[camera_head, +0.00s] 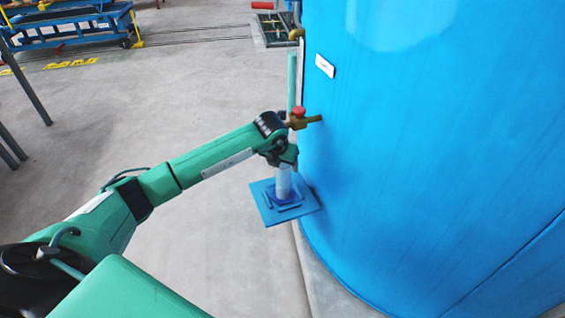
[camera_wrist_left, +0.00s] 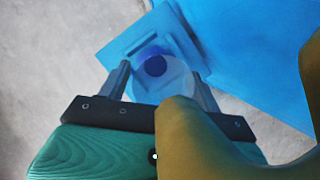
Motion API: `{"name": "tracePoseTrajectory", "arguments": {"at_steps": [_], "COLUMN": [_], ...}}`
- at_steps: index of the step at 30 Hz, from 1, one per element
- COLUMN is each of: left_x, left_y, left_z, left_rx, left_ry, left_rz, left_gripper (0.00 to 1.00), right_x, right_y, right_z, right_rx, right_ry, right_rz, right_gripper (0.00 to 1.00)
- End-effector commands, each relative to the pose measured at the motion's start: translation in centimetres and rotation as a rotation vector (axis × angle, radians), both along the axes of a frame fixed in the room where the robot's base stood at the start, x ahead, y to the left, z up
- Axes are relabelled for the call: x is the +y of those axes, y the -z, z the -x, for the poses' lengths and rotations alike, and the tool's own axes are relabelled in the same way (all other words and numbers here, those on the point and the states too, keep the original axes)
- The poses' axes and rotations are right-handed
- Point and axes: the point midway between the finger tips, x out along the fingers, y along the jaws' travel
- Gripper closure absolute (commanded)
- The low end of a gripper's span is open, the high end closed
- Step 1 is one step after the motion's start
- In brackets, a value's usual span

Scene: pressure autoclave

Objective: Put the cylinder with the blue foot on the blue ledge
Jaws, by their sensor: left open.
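The clear, pale cylinder (camera_head: 284,186) stands upright on the blue ledge (camera_head: 306,205), its dark blue foot down within the low raised strips on the ledge. In the left wrist view the cylinder (camera_wrist_left: 172,78) shows from above, its blue foot visible low in it, over the ledge (camera_wrist_left: 113,52). My left gripper (camera_head: 284,170) is open above the ledge, pointing down around the upper part of the cylinder. In the left wrist view its fingers (camera_wrist_left: 160,74) are on either side of the cylinder. Finger contact cannot be told. My right gripper is out of view.
A large blue tank (camera_head: 430,150) rises right beside the ledge. A brass valve with a red knob (camera_head: 299,112) juts from it close to my left wrist; a brass part (camera_wrist_left: 195,140) fills the wrist view's lower right. Open grey floor lies left; a blue cart (camera_head: 70,25) stands far back.

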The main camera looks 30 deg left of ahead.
Motion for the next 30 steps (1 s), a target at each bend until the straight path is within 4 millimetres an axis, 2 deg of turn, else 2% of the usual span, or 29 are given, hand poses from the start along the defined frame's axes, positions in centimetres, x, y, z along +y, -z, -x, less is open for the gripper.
{"name": "tracePoseTrajectory", "arguments": {"at_steps": [4,12,16,21,23,25,29,30], "left_x": [0.0,-0.2,-0.3,-0.9,-2.1,-4.6,-11.8,-14.1], "left_y": [-2.8,-8.2,-9.9,-10.7,-10.3,-9.5,-8.3,-8.3], "left_z": [1.0,3.2,4.0,4.6,4.9,5.4,7.6,8.5], "left_rx": [-0.004,-0.004,-0.004,-0.001,-0.001,-0.003,-0.016,-0.024], "left_ry": [0.003,0.001,0.001,0.013,0.041,0.095,0.228,0.266], "left_rz": [-0.001,0.0,0.0,0.016,0.055,0.136,0.393,0.487], "left_gripper": [0.35,0.35,0.35,0.35,0.35,0.35,0.35,0.35], "right_x": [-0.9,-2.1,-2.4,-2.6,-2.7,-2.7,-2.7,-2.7], "right_y": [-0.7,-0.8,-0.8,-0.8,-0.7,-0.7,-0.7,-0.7], "right_z": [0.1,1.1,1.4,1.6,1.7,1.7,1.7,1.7], "right_rx": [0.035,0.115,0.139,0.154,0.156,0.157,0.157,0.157], "right_ry": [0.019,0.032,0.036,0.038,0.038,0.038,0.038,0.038], "right_rz": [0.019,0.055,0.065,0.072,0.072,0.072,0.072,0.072], "right_gripper": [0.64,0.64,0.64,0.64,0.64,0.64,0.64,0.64]}}
